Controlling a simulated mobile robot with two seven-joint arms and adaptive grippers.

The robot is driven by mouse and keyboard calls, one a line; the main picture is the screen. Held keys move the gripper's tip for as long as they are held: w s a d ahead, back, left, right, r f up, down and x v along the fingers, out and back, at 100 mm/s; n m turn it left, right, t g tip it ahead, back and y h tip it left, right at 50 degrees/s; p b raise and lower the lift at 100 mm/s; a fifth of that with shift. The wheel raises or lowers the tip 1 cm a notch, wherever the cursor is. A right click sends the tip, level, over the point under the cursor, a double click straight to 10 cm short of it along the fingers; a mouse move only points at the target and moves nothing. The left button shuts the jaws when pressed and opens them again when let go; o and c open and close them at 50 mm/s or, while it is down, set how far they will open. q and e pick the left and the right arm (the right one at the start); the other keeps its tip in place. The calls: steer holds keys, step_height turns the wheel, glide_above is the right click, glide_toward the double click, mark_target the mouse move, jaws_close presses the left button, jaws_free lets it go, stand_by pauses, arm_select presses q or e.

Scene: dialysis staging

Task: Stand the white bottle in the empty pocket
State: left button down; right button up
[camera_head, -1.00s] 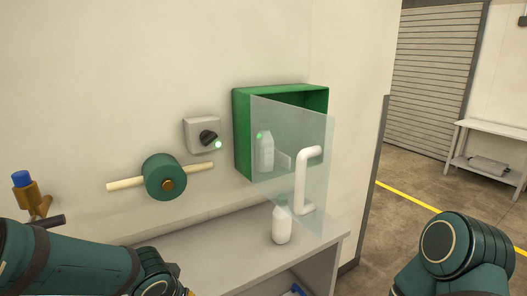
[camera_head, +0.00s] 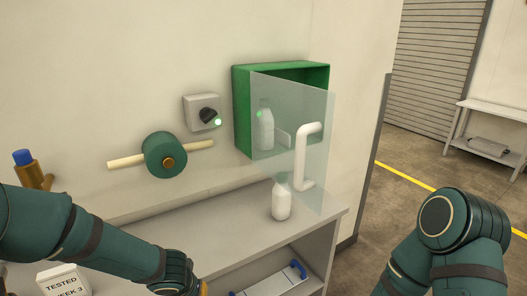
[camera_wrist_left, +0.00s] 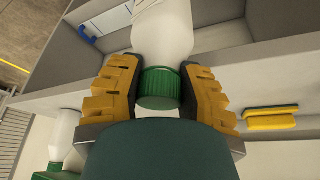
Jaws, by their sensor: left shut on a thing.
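My left gripper (camera_wrist_left: 160,95) is shut on a white bottle (camera_wrist_left: 162,35) with a green cap (camera_wrist_left: 158,88); its yellow fingers sit on both sides around the cap and neck. In the head view my left arm reaches in from the left and only a bit of its gripper shows at the bottom edge; the held bottle is out of that view. A second white bottle (camera_head: 281,202) stands upright on the bench. Another white bottle (camera_head: 265,130) stands in the green wall cabinet (camera_head: 241,110), behind the clear door. I cannot make out an empty pocket. My right gripper is out of view.
The clear door (camera_head: 318,150) with its white handle (camera_head: 303,165) stands ajar over the bench (camera_head: 235,222). A tray with blue handles (camera_head: 270,280) lies on the lower shelf. A white "TESTED WEEK 3" box (camera_head: 62,281) is at lower left.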

arm_select(q)
steer(key=s+f, duration=0.2)
steer(key=shift+s+f, duration=0.15)
steer(key=shift+f, duration=0.25)
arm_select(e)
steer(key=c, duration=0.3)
arm_select(q)
steer(key=shift+s+d+f, duration=0.1)
steer(key=shift+s+f, duration=0.45)
steer(key=shift+f, duration=0.05)
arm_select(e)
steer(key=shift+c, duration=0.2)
